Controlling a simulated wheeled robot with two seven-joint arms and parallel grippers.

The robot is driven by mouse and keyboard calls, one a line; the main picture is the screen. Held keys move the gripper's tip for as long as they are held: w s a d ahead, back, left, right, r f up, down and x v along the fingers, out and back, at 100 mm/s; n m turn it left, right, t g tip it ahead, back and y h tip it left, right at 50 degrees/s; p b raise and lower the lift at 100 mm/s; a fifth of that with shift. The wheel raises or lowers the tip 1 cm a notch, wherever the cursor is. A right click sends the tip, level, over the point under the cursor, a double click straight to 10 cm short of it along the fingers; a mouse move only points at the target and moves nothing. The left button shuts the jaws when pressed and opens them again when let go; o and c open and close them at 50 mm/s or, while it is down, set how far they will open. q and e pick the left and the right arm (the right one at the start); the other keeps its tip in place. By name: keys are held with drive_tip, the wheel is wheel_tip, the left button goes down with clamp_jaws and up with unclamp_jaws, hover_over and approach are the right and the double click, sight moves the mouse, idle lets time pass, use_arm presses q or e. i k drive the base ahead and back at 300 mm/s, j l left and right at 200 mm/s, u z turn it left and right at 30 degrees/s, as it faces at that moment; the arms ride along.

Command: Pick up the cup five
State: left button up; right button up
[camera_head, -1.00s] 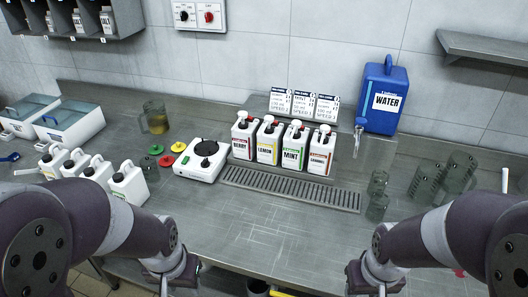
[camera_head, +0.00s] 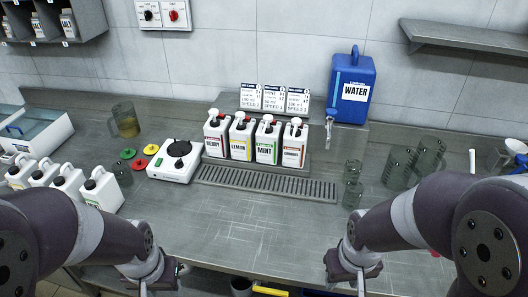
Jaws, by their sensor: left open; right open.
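No number shows on any cup, so I cannot tell which one is cup five. Two small clear glass cups, a far one (camera_head: 353,170) and a near one (camera_head: 352,195), stand on the counter right of the drain grate. Larger clear jugs (camera_head: 398,167) stand further right, partly behind my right arm. Another small clear cup (camera_head: 122,173) stands at the left behind the white bottles. My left gripper (camera_head: 165,287) and my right gripper (camera_head: 361,289) are at the bottom edge, in front of the counter, partly cut off. Both are open and apart from the cups.
Four pump bottles (camera_head: 267,141) stand behind the drain grate (camera_head: 265,183). A blue water tank (camera_head: 352,92) is behind the cups. A white hotplate (camera_head: 174,161), coloured lids (camera_head: 139,163) and a jug of amber liquid (camera_head: 125,120) are left. The front middle counter is clear.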

sight(354, 189)
drive_tip(key=k+j+u, duration=0.2)
drive_tip(key=u, duration=0.15)
drive_tip(key=k+j+u, duration=0.3)
drive_tip(key=j, duration=0.15)
drive_tip(key=j+u, duration=0.35)
